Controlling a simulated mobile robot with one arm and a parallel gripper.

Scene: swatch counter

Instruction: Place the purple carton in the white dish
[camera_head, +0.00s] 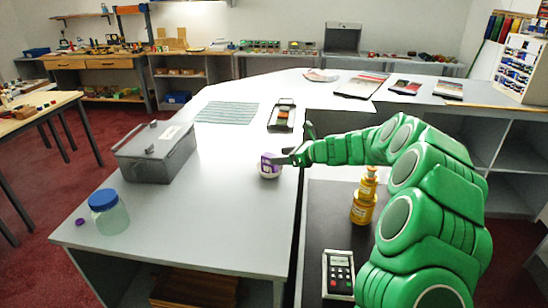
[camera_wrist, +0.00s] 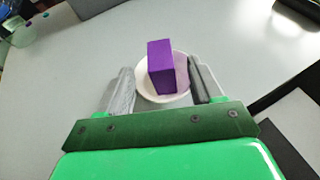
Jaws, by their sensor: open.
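The purple carton (camera_wrist: 162,66) stands in the white dish (camera_wrist: 146,90), between my open fingers in the wrist view. The carton looks a little tilted there, and I cannot tell whether a finger touches it. In the head view the carton (camera_head: 266,161) and the white dish (camera_head: 269,175) are on the grey counter near its right edge, partly hidden by my gripper (camera_head: 283,158). My gripper (camera_wrist: 166,88) reaches in from the right, low over the dish, with a gap beside the carton on both sides.
A grey metal box (camera_head: 155,153) and a blue-lidded jar (camera_head: 109,213) stand to the left. A purple cap (camera_head: 80,222) lies by the jar. A green striped mat (camera_head: 227,112) and a dark device (camera_head: 282,115) lie farther back.

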